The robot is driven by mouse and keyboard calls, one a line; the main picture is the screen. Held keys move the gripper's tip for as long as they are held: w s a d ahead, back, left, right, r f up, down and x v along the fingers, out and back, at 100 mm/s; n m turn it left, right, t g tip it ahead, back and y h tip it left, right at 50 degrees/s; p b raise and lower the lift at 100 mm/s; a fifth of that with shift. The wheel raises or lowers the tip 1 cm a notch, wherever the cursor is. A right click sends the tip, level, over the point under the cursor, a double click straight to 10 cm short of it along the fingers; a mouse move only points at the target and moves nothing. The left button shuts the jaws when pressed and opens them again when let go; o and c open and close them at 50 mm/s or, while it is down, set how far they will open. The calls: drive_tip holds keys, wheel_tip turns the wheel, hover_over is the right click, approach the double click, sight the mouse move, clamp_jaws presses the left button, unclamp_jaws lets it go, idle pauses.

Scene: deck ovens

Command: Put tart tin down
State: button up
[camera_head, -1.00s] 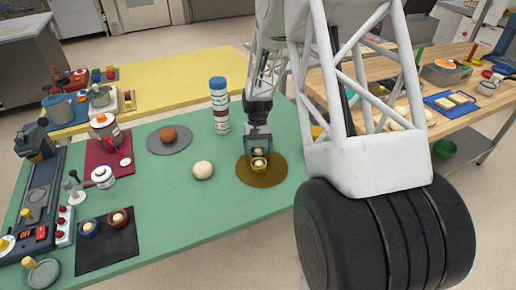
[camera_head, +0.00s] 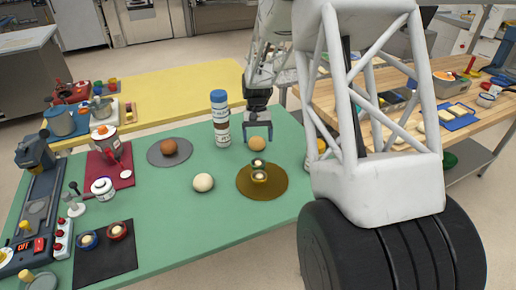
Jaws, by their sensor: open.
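A yellow tart tin (camera_head: 260,177) with pale filling sits on the round brown mat (camera_head: 247,190) on the green table. A dark green tart tin (camera_head: 258,162) with similar filling stands right behind it on the same mat; I cannot tell if they touch. My gripper (camera_head: 258,137) is open and empty, with its fingers pointing down, above and behind the two tins and clear of them. A tan ball (camera_head: 257,144) shows just below and between the fingers, apparently on the table behind the mat. A blue tin (camera_head: 88,240) and a red tin (camera_head: 117,230) stand on a black mat (camera_head: 105,258).
A white ball (camera_head: 203,183) lies left of the brown mat. A tall blue-capped container (camera_head: 220,118) stands behind it. A brown ball rests on a grey round mat (camera_head: 160,157). The front middle of the green table (camera_head: 190,225) is free. My arm blocks the right side.

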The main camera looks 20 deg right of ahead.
drive_tip(key=v, duration=0.3)
idle(0.7)
drive_tip(key=s+a+r+n+t+h, duration=0.1)
drive_tip(key=s+a+r+t, duration=0.1)
drive_tip(key=s+a+r, duration=0.5)
drive_tip(key=s+a+r+n+t, duration=0.1)
drive_tip(key=s+a+r+t, duration=0.15)
drive_tip(key=s+r, duration=0.7)
drive_tip(key=s+a+n+t, duration=0.1)
drive_tip(key=s+a, duration=0.2)
drive_tip(key=s, duration=0.7)
drive_tip(key=s+a+t, duration=0.1)
drive_tip(key=s+a, duration=0.2)
drive_tip(key=s, duration=0.8)
drive_tip(key=shift+s+n+t+h, duration=0.3)
drive_tip(key=shift+n+t+h, duration=0.05)
drive_tip(key=shift+n+h, duration=0.05)
drive_tip(key=shift+r, duration=0.1)
